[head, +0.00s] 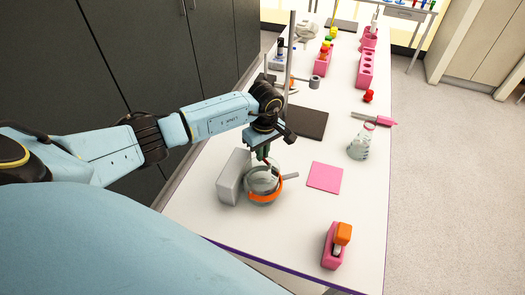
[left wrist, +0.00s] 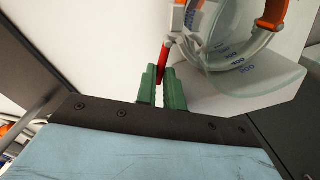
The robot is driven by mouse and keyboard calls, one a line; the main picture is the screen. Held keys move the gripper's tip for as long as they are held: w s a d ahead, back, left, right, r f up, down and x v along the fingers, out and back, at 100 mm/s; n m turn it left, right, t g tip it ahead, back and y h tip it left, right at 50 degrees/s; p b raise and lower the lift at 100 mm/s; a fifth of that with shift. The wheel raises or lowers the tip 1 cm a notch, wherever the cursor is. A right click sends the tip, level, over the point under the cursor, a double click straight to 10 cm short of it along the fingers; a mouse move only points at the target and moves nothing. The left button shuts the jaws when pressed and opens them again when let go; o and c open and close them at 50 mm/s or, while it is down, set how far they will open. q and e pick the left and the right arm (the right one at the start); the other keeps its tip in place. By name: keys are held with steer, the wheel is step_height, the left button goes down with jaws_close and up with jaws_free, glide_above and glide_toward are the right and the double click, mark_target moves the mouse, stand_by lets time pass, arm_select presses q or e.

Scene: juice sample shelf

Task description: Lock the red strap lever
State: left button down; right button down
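A round clear glass vessel (left wrist: 245,52) with an orange strap ring (left wrist: 273,14) stands against a light grey block (head: 234,178). In the head view the orange strap (head: 265,198) goes around the lower part of the vessel. The red strap lever (left wrist: 162,62) is a thin red bar beside the vessel. My left gripper (left wrist: 161,82) has its green fingers close together, with the end of the lever between them; the gap is about as wide as the lever. In the head view the fingers (head: 262,153) point down just above the vessel, and the lever is mostly hidden. My right gripper is not in view.
A grey handle (head: 290,176) sticks out right of the vessel. A pink mat (head: 325,178), a flask (head: 361,142) and a pink-orange item (head: 337,246) are to the right. A dark mat (head: 306,122) and a metal stand (head: 290,55) are behind.

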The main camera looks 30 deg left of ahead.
arm_select(q)
steer(key=n, duration=0.1)
steer(key=s+n, duration=0.1)
steer(key=n, duration=0.1)
steer(key=shift+a+b, duration=0.15)
steer(key=shift+b, duration=0.25)
steer(key=shift+s+n, duration=0.35)
steer(key=shift+n, duration=0.95)
steer(key=c, duration=1.8)
jaws_free()
steer(key=shift+m, duration=0.3)
